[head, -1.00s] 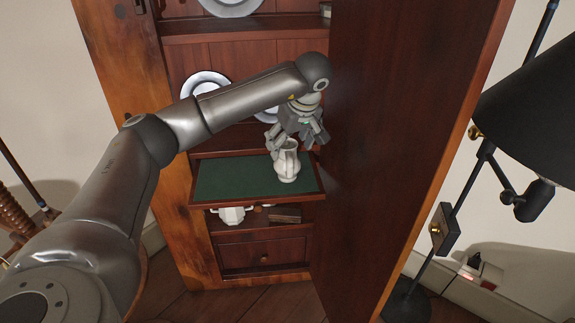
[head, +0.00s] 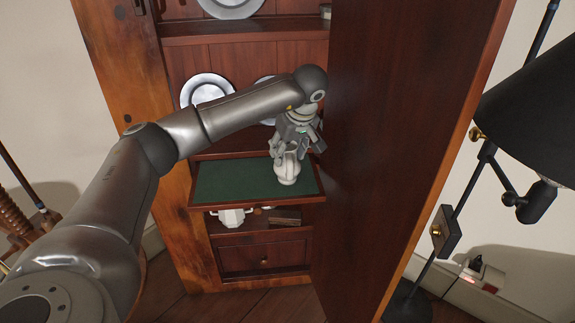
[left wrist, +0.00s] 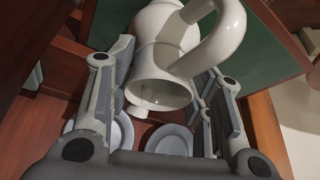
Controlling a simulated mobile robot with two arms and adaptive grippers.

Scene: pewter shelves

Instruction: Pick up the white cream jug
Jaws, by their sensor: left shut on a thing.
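The white cream jug (head: 288,172) stands upright on the green pull-out shelf (head: 225,182), toward its right side. My left gripper (head: 286,150) comes down from above and is shut on the jug's upper body. In the left wrist view the jug (left wrist: 172,30) lies between the two fingers, its open mouth toward the camera and its handle to the right. The jug's base looks to be at the green surface; a gap under it cannot be told. My right gripper is not in view.
A tall dark-red door panel (head: 400,150) stands open close to the right of my gripper. Plates (head: 208,88) stand at the back. A white pot (head: 231,218) sits on the shelf below. A black lamp (head: 535,120) stands at the far right. The green shelf's left part is clear.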

